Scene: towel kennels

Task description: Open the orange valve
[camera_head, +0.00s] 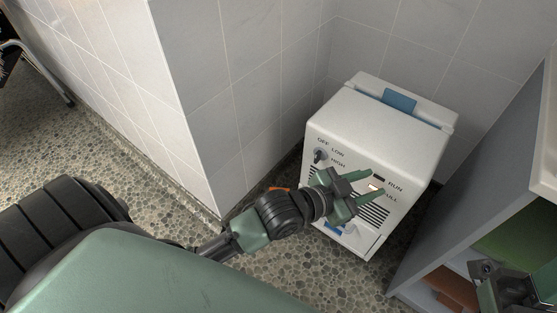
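A small orange piece (279,189), perhaps the orange valve, shows low near the wall corner. My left arm hides much of it, so its shape and setting cannot be told. My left gripper (376,183) is in front of the white machine's front panel, with its two green fingers spread apart and nothing between them. Whether the fingers touch the panel cannot be told. Part of my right arm's end (508,287) shows at the bottom right corner; its fingers cannot be made out.
The white machine (345,105) has a blue lid handle (399,100), a dial (320,156), labels and vent slots. A grey cabinet (470,180) with open shelves stands at the right. Tiled walls (230,90) meet behind. Pebbled floor (100,150) is clear at the left.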

